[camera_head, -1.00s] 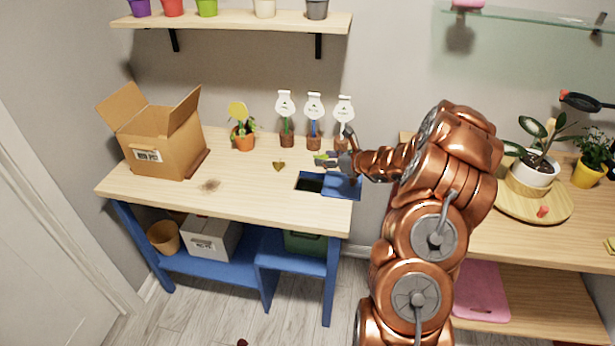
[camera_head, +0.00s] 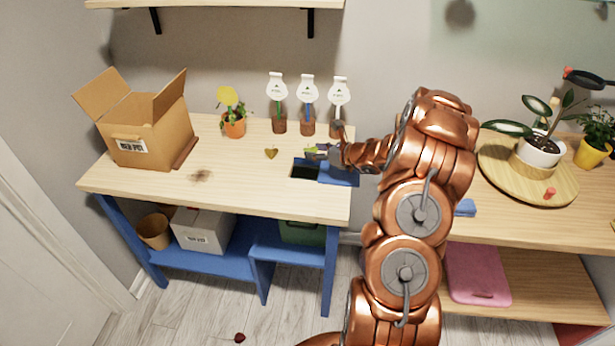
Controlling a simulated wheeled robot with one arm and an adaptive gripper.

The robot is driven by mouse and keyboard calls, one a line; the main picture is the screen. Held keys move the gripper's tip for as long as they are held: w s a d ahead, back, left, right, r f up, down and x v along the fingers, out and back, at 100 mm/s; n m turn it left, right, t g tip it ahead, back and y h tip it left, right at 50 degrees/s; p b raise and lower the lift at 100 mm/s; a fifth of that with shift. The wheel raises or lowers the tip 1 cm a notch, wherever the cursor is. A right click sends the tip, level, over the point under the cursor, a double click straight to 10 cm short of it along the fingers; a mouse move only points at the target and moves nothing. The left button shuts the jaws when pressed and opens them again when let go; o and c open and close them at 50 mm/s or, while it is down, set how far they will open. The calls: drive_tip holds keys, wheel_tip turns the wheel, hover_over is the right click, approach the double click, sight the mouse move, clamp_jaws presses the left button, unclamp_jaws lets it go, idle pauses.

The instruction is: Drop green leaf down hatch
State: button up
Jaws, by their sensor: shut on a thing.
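My gripper (camera_head: 316,152) is shut on the green leaf (camera_head: 310,149), whose tip shows at the left end of the jaws. It is above the far edge of the hatch (camera_head: 304,171), a dark square opening in the wooden table (camera_head: 240,183). The blue hatch cover (camera_head: 339,175) lies to the right of the opening, partly under my arm. Most of the leaf is hidden by the jaws. Whether the leaf is directly over the opening is hard to tell.
A brown heart-shaped leaf (camera_head: 271,153) lies left of the hatch. Several small pots with white labels, including one (camera_head: 278,122), stand behind. An orange pot (camera_head: 233,125) and a cardboard box (camera_head: 150,125) are farther left. A green bin (camera_head: 302,232) sits below the hatch.

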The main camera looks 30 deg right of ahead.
drive_tip(key=shift+f, duration=0.1)
drive_tip(key=o, duration=0.8)
drive_tip(key=shift+c, duration=0.2)
drive_tip(key=v, duration=1.2)
drive_tip(key=shift+a, duration=0.1)
